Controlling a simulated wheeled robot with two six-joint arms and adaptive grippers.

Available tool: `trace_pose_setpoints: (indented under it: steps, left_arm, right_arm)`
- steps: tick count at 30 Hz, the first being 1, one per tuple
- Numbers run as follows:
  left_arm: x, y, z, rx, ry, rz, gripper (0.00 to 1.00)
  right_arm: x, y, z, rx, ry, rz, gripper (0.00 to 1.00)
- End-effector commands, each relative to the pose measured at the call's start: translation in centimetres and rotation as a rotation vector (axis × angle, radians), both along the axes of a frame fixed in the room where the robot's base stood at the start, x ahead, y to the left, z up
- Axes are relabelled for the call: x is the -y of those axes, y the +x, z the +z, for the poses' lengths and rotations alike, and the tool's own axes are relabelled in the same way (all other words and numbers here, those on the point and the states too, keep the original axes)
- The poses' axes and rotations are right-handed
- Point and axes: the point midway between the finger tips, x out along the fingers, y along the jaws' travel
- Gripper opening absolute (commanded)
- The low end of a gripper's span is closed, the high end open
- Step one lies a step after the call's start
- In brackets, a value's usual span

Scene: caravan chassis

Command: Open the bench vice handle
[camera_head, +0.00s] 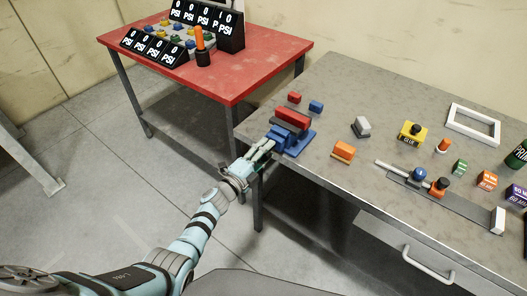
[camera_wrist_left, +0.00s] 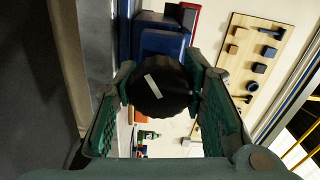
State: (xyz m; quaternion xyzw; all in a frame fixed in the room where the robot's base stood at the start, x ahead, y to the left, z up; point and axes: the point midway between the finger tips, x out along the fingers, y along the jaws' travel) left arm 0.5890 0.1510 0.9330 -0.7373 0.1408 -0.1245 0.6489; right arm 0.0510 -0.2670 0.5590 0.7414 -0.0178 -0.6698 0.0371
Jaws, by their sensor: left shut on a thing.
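The bench vice (camera_head: 299,138) is blue with a red block on top and sits at the left front corner of the grey workbench. Its blue body also shows in the left wrist view (camera_wrist_left: 163,42). The vice handle (camera_wrist_left: 160,88) is a round black knob with a white mark, seen end-on in the left wrist view. My left gripper (camera_head: 266,146) reaches the front of the vice, and its green fingers (camera_wrist_left: 160,90) are shut on both sides of the knob. In the head view the knob is hidden by the gripper. My right gripper is not in view.
The grey workbench (camera_head: 330,185) holds small coloured blocks, a yellow button box (camera_head: 411,133), a white frame (camera_head: 473,125) and a lever fixture (camera_head: 418,178). A red table (camera_head: 230,78) with PSI displays stands behind left. The floor at the left is clear.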

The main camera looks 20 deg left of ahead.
Motion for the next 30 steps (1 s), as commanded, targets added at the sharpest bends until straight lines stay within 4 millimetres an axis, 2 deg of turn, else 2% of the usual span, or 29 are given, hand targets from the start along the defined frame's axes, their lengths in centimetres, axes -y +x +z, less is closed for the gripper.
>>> trace_pose_setpoints:
  steps: [1, 28, 29, 30]
  left_arm:
    - [0.20, 0.21, 0.60, 0.013, -0.004, -0.003, 0.10]
    - [0.18, 0.22, 0.67, 0.014, -0.003, -0.003, 0.10]
    - [0.18, 0.22, 0.67, 0.014, -0.003, -0.003, 0.41]
    - [0.18, 0.22, 0.67, 0.014, -0.003, -0.003, 0.47]
  right_arm:
    - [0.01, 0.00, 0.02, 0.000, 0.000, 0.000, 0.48]
    - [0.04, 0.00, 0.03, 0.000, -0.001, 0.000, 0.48]
    - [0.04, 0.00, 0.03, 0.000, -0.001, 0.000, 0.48]
    - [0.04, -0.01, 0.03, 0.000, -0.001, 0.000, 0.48]
